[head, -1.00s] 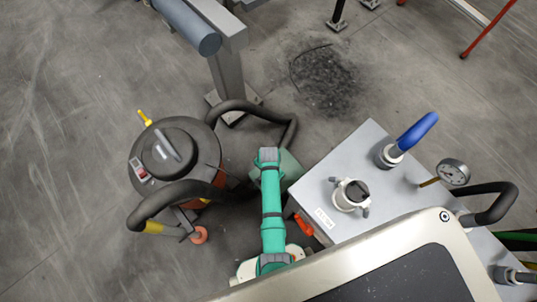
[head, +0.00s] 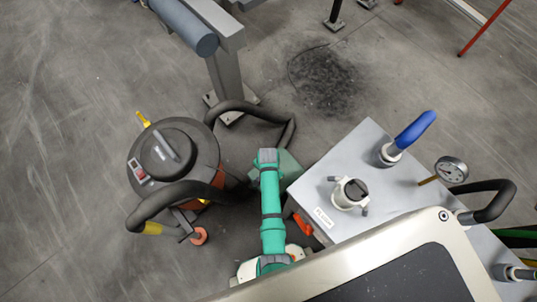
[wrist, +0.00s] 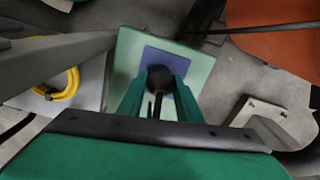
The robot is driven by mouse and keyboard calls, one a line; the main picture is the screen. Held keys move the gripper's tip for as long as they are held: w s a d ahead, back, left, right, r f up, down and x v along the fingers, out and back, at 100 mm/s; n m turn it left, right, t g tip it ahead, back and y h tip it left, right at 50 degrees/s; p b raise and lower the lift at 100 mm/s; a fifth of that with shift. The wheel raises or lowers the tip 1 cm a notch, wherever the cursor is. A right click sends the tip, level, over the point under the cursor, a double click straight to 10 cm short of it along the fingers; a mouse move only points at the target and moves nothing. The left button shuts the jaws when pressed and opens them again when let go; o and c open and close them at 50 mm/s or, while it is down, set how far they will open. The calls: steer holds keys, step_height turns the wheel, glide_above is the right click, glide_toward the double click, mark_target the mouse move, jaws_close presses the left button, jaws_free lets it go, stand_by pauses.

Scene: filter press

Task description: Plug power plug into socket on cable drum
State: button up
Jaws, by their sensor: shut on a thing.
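My gripper (wrist: 160,78) shows in the wrist view with its two green fingers shut on a dark plug-like piece (wrist: 158,82), from which a thin dark lead seems to run back. The fingers hide much of it. Beyond the fingertips is a pale green plate (wrist: 125,70) with a blue square panel (wrist: 165,58). I cannot tell whether the piece touches the panel. No cable drum or socket can be made out with certainty. In the head view my green arm points away from me, and its gripper is hidden.
An orange and black vacuum cleaner (head: 172,150) with a thick black hose stands left of my arm. A grey tank (head: 350,165) with fittings stands to the right. A yellow coil (wrist: 62,85) shows at left in the wrist view. Open floor lies far left.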

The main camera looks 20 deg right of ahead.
steer(key=shift+w, duration=0.3)
steer(key=shift+a, duration=0.15)
steer(key=shift+s+d, duration=0.2)
steer(key=shift+d, duration=0.05)
stand_by(0.3)
steer(key=shift+a, duration=0.1)
steer(key=shift+w+f, duration=0.1)
steer(key=shift+f, duration=0.5)
stand_by(0.5)
steer(key=o, duration=1.1)
steer(key=shift+a, duration=0.1)
step_height(320, 180, up, 11)
steer(key=shift+f, duration=0.1)
